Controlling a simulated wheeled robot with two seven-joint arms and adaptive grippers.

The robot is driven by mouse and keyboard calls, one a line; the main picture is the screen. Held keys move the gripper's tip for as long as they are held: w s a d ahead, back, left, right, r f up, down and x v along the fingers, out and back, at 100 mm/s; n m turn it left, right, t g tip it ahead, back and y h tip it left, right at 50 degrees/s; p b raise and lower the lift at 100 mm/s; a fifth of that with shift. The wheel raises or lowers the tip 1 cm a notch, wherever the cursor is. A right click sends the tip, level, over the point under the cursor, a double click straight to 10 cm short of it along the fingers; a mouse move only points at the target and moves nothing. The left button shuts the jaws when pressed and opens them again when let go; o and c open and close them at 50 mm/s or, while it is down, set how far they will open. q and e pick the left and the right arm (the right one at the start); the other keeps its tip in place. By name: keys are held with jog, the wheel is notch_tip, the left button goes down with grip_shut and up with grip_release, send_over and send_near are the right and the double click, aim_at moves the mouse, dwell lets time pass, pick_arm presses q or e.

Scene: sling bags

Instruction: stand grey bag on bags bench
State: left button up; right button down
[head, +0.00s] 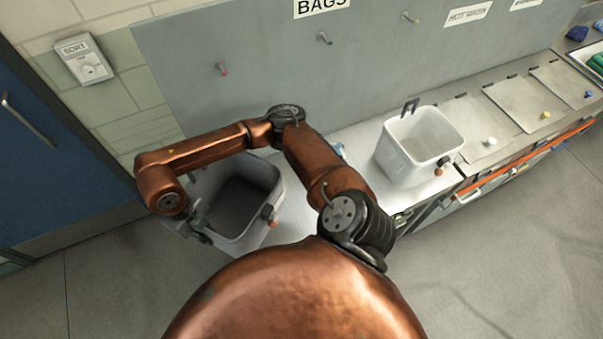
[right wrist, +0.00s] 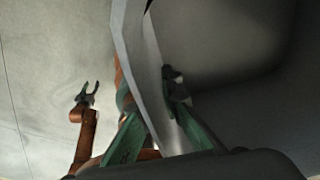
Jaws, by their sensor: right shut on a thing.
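The grey bag (head: 262,175) is an open-topped tub with a dark inside, at the left end of the bags bench (head: 294,202). It looks a little tilted; I cannot tell whether its base touches the bench. My right gripper (head: 201,228) is shut on its near-left rim. In the right wrist view, the green fingers (right wrist: 165,130) pinch the wall of the bag (right wrist: 235,45). My left gripper (right wrist: 88,93) shows only in the right wrist view, open and empty, away from the bag. My right arm hides part of the bench.
A white bag (head: 424,138) stands upright on the bench to the right. A grey panel (head: 270,60) with coloured pegs and a BAGS sign (head: 320,5) rises behind. A blue door (head: 50,130) is at the left. Lidded compartments (head: 520,100) continue right. The floor in front is clear.

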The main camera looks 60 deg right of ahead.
jog(key=d+m+p, duration=0.1)
jog(key=d+m, duration=0.1)
jog(key=d+f+m+p, duration=0.1)
jog(key=d+m, duration=0.1)
jog(key=m, duration=0.1)
jog(key=d+f+m+p, duration=0.1)
jog(key=d+m, duration=0.1)
jog(key=d, duration=0.1)
jog(key=shift+f+m+y, duration=0.1)
jog(key=shift+m+y, duration=0.2)
jog(key=shift+y, duration=0.1)
jog(key=d+f, duration=0.1)
jog(key=d+f+p, duration=0.1)
jog(key=f, duration=0.1)
jog(key=d+f, duration=0.2)
jog(key=shift+w+p, duration=0.3)
jog(key=shift+w, duration=0.05)
jog(key=shift+d+f, duration=0.55)
jog(key=shift+f, duration=0.1)
notch_tip(320, 180, down, 2)
jog(key=shift+f+p, duration=0.15)
jog(key=shift+p, duration=0.65)
jog(key=shift+w+f, duration=0.1)
jog(key=shift+f, duration=0.35)
